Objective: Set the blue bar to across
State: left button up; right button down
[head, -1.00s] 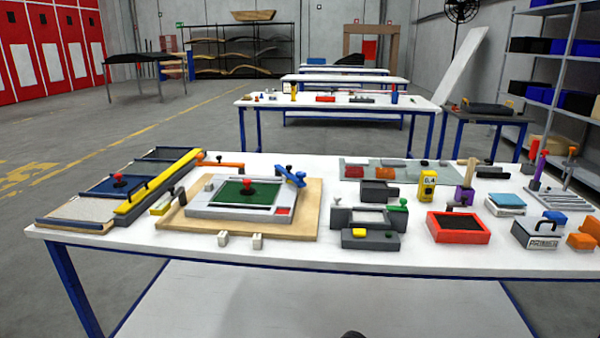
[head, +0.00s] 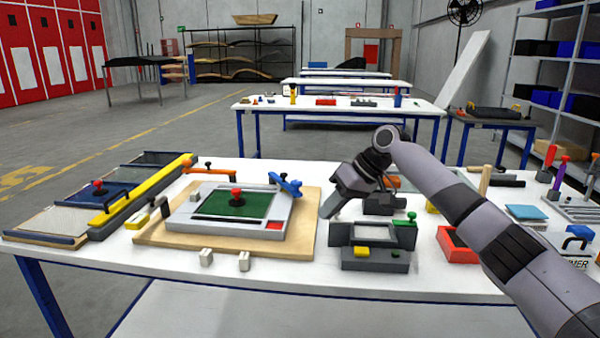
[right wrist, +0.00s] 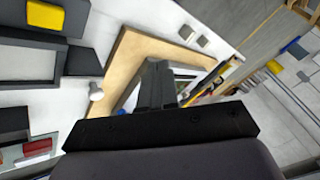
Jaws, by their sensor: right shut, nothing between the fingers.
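The blue bar (head: 285,185) sits at the back right corner of the grey frame (head: 285,240) on the wooden board (head: 150,232). It lies slanted, from back left to front right, with a raised knob on it. My right gripper (head: 328,212) is shut and empty. It points down and left above the right edge of the wooden board, to the right of the blue bar and apart from it. My left gripper is not in view.
A green panel with a red knob (head: 236,196) fills the grey frame. An orange bar (head: 222,166) is behind it and a long yellow bar (head: 140,197) to the left. A dark grey fixture (head: 375,258) stands just right of the board. Two small white blocks (head: 206,257) lie in front.

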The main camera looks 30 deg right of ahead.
aim_at(280, 179)
jog(key=i+l, duration=0.95)
